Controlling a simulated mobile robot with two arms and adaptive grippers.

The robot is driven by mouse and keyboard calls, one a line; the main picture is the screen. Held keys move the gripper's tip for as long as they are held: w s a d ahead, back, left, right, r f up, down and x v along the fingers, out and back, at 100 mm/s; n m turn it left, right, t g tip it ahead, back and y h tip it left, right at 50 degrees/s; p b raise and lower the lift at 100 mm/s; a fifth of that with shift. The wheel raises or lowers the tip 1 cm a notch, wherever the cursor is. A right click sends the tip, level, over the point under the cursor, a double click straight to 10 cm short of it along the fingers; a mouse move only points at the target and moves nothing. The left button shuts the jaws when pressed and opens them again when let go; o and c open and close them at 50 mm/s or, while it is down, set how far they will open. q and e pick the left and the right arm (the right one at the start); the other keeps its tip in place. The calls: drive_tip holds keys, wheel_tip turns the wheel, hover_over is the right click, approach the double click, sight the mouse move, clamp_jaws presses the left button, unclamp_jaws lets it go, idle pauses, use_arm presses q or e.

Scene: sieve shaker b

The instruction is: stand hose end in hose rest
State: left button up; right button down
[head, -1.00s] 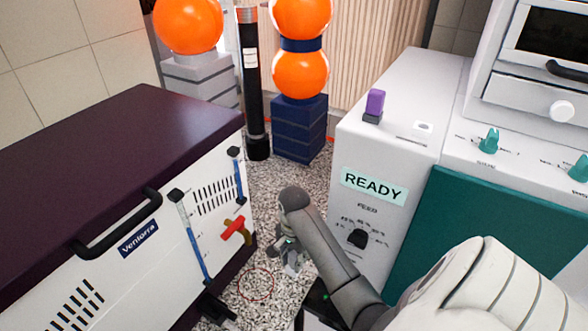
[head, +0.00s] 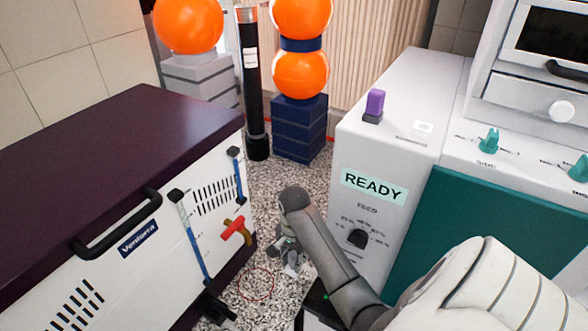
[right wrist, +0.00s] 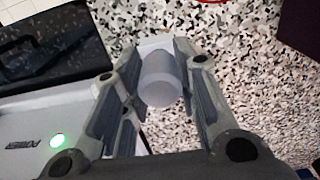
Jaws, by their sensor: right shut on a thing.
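My right gripper (head: 289,256) is low over the speckled floor, between the dark-topped cabinet and the READY machine. My own arm partly covers it in the head view. In the right wrist view, the gripper (right wrist: 156,85) is shut on a short pale grey cylinder, which looks like the hose end (right wrist: 160,82). The cylinder sits between both fingers, its round face toward the camera. I cannot make out a hose leading from it. I cannot pick out the hose rest with certainty in either view. My left gripper is not in view.
The cabinet (head: 105,130) stands left, with a red-handled valve (head: 233,230) on its front. The READY machine (head: 375,145) stands right. A thin red ring (head: 256,284) marks the floor between them. A black column (head: 253,95) and orange balls on blocks stand behind.

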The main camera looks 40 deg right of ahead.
sight(294, 254)
drive_tip(key=shift+f, duration=0.5)
drive_tip(key=c, duration=1.1)
unclamp_jaws()
drive_tip(key=shift+o, duration=0.2)
wheel_tip(294, 254, up, 6)
drive_tip(key=shift+w+d+r, duration=0.1)
drive_tip(key=shift+w+d, duration=0.05)
drive_tip(key=shift+r, duration=0.6)
drive_tip(key=shift+r, duration=0.1)
